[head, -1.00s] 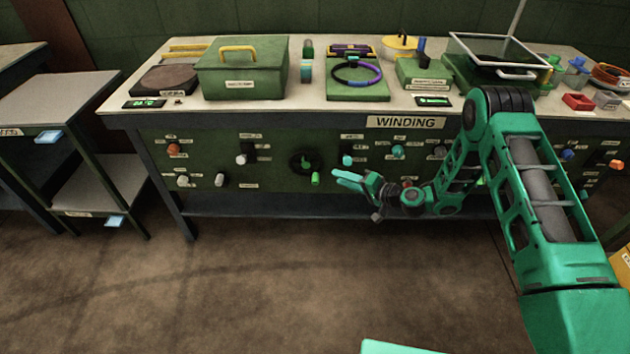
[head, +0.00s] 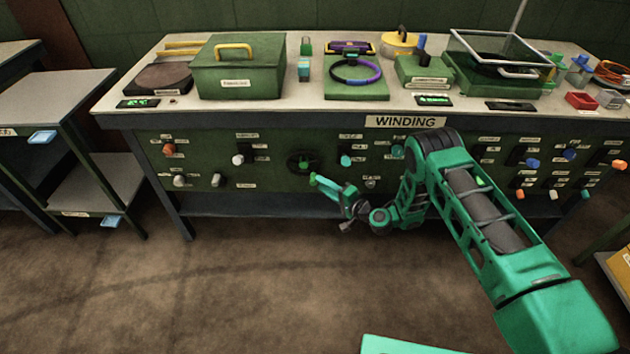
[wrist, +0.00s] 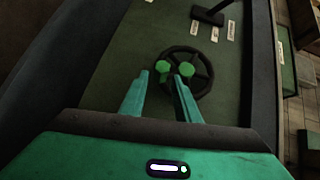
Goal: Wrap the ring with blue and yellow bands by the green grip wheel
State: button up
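A ring (head: 356,71), dark with purple and blue parts, lies on a green plate on the bench; I cannot make out yellow on it. The dark spoked wheel (head: 303,162) is on the bench's front panel, and it also shows in the wrist view (wrist: 203,86). It has a green hub (wrist: 187,69) and a green grip (wrist: 163,70) near its rim. My gripper (head: 318,181) is at the wheel's lower right in the head view. In the wrist view its two fingers (wrist: 162,77) are apart, with the green grip between or just beyond the tips. I cannot tell whether they touch it.
Several knobs and labels line the panel around the wheel, including a teal knob (head: 345,160). A green box with a yellow handle (head: 238,80) and a small banded block (head: 304,70) stand on the bench. The floor (head: 200,280) in front is clear.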

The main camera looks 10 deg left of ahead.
aim_at(304, 167)
jog(key=shift+x, duration=2.8)
grip_shut()
